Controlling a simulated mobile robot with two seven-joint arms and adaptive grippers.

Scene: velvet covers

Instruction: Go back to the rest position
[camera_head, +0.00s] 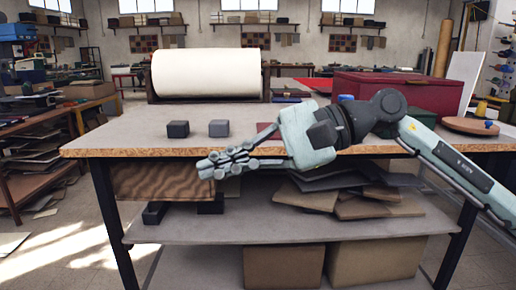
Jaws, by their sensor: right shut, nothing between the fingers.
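My right gripper (206,168) is shut and empty. It points left, in front of the table's front edge, with my right arm coming in from the right. The wooden-edged table (115,141) stands before me. A dark grey cube (178,129) and a lighter grey cube (219,128) sit side by side on its top, behind and apart from the gripper. My left gripper is not in view.
A large white roll (206,73) lies at the table's back. A dark red case (400,91) stands at the back right, and a round wooden board (470,126) lies at right. The lower shelf (290,222) holds flat sheets. The table's front left is clear.

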